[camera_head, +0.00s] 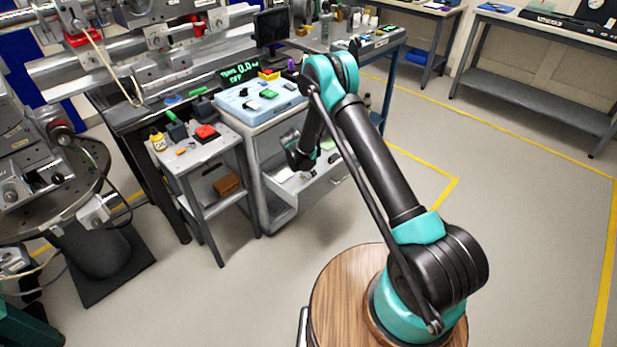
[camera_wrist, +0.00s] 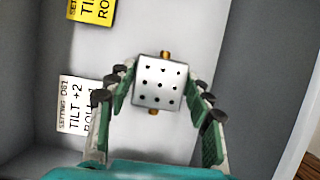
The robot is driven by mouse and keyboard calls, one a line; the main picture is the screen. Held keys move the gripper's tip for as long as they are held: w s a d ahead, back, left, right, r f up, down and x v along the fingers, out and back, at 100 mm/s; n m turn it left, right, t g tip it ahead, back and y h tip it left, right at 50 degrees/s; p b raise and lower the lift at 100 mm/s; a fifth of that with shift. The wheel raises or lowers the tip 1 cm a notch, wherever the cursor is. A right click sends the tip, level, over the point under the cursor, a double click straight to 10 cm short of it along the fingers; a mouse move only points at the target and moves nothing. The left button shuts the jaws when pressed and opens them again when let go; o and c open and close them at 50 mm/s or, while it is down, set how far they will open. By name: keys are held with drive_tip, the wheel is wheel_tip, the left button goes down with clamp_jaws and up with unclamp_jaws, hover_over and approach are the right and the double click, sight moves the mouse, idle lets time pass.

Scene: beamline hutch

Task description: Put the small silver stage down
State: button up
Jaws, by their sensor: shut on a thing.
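The small silver stage (camera_wrist: 160,83) is a square block with a grid of dark holes on its face and brass-coloured knobs at two opposite edges. It shows in the wrist view between the green-padded fingers of my gripper (camera_wrist: 159,90), which is shut on it. Behind it is the grey inside of an open drawer (camera_wrist: 185,25). I cannot tell if the stage touches the drawer floor. In the head view my gripper (camera_head: 301,157) is at the open cabinet drawer (camera_head: 318,187), and the stage cannot be made out there.
A white label (camera_wrist: 77,105) and a yellow label (camera_wrist: 92,10) with TILT lettering lie left of the stage. The drawer's side wall (camera_wrist: 270,80) stands close on the right.

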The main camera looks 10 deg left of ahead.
drive_tip(key=shift+f, duration=1.2)
drive_tip(key=shift+f, duration=0.1)
drive_tip(key=o, duration=1.4)
drive_tip(key=v, duration=1.2)
